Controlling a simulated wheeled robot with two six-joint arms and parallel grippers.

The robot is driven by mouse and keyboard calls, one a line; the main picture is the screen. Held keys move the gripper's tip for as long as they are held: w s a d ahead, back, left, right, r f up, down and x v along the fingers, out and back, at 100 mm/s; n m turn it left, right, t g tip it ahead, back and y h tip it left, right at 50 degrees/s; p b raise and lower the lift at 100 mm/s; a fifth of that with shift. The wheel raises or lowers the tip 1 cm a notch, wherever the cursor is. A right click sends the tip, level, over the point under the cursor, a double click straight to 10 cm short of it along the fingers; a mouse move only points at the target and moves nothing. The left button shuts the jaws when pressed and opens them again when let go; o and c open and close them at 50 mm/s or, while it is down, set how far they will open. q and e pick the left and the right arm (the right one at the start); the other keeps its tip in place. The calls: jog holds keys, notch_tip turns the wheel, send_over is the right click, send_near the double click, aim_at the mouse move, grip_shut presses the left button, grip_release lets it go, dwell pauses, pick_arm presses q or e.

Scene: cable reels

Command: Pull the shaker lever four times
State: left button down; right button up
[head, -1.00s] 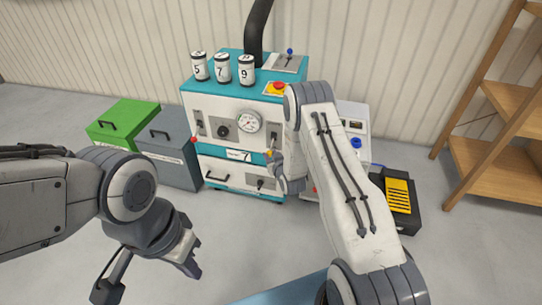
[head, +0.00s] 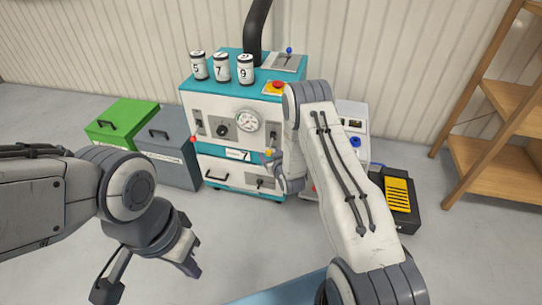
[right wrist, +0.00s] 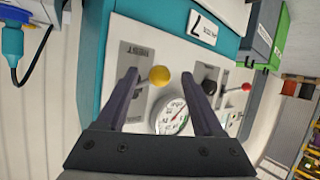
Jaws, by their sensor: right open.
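A teal and white machine (head: 218,107) stands in the middle of the head view. Its front carries a red-knobbed lever (head: 193,139) at the left and a yellow-knobbed lever (head: 268,154) at the right. A blue-knobbed lever (head: 289,50) stands on top. I cannot read which is labelled shaker. My right gripper (right wrist: 162,82) is open, with the yellow knob (right wrist: 159,76) showing between its fingers in the right wrist view; I see no grip on it. The red knob (right wrist: 246,87) lies to the right there. My left gripper (head: 190,262) hangs low over the floor; its opening is unclear.
Numbered canisters (head: 220,67) and a red button (head: 277,86) sit on the machine top. A dial gauge (head: 246,121) is between the front levers. Green (head: 122,118) and grey (head: 172,150) bins stand left. A wooden shelf (head: 492,150) is at right. Open floor lies in front.

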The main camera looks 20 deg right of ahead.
jog(key=p+v, duration=0.3)
jog(key=v, duration=0.7)
jog(key=s+a+r+n+g+y, duration=0.1)
jog(key=s+a+r+n+g, duration=0.15)
jog(key=a+r, duration=0.45)
jog(key=s+a+r+n+g+y, duration=0.1)
jog(key=s+a+r+g, duration=0.3)
jog(key=a, duration=0.5)
jog(key=s+a+r+n+g, duration=0.2)
jog(key=s+r+g, duration=0.3)
jog(key=s, duration=0.9)
jog(key=s+a+r+n+g, duration=0.15)
jog(key=s+r, duration=0.55)
jog(key=s, duration=0.7)
notch_tip(320, 180, up, 27)
jog(key=p, duration=2.6)
jog(key=shift+w+m+g+h+p, duration=0.3)
jog(key=shift+h+p, duration=0.05)
jog(key=shift+h, duration=0.05)
jog(key=shift+d+r, duration=0.1)
jog(key=shift+r, duration=0.05)
